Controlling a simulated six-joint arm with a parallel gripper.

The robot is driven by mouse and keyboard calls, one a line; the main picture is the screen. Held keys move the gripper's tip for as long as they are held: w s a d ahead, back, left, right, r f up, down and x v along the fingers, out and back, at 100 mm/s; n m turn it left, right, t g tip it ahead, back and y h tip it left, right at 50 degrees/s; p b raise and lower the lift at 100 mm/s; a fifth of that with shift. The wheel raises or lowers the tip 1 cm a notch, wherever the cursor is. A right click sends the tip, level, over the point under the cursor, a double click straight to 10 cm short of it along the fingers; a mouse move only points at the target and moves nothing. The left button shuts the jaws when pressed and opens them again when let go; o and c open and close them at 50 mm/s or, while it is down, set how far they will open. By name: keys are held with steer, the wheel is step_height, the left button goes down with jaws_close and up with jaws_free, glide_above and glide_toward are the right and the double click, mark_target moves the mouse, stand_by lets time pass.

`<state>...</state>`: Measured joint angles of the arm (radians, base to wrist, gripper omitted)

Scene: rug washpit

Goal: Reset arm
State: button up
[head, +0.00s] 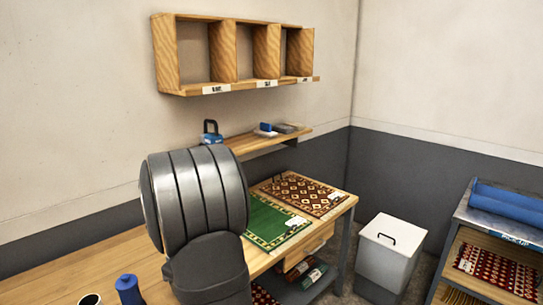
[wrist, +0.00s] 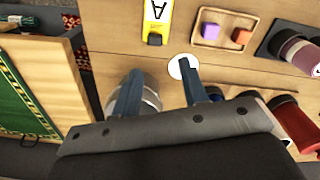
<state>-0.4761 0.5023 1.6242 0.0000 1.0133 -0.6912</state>
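My gripper (wrist: 160,66) shows in the wrist view with its two dark fingers spread apart and nothing held between them. It is over a wooden bench surface (wrist: 110,40). A pale round disc (wrist: 177,70) lies close to the right fingertip. A grey rounded object (wrist: 150,100) is partly hidden behind the left finger. In the head view my arm's thick grey links stand in front of the bench (head: 75,262), and the gripper itself is hidden or out of frame.
A yellow tag (wrist: 156,20) and a tray (wrist: 251,18) with orange and purple blocks lie ahead; dark red cylinders (wrist: 290,118) are at right. The bench also holds a green rug (head: 268,222), a brown patterned rug (head: 300,190) and a blue bottle (head: 128,290). A white bin (head: 388,250) stands beyond.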

steer(key=d+r, duration=0.3)
steer(key=d, duration=0.2)
steer(key=s+a+r+n, duration=0.2)
steer(key=a+r, duration=0.4)
steer(key=a, duration=0.3)
steer(key=s+a+r+n, duration=0.25)
steer(key=a+r, duration=0.35)
steer(key=a, duration=0.3)
steer(key=s+a+f, duration=0.3)
steer(key=a+f, duration=0.4)
steer(key=a, duration=0.4)
steer(key=shift+s+f, duration=0.25)
steer(key=shift+f, duration=0.1)
steer(key=shift+a, duration=0.1)
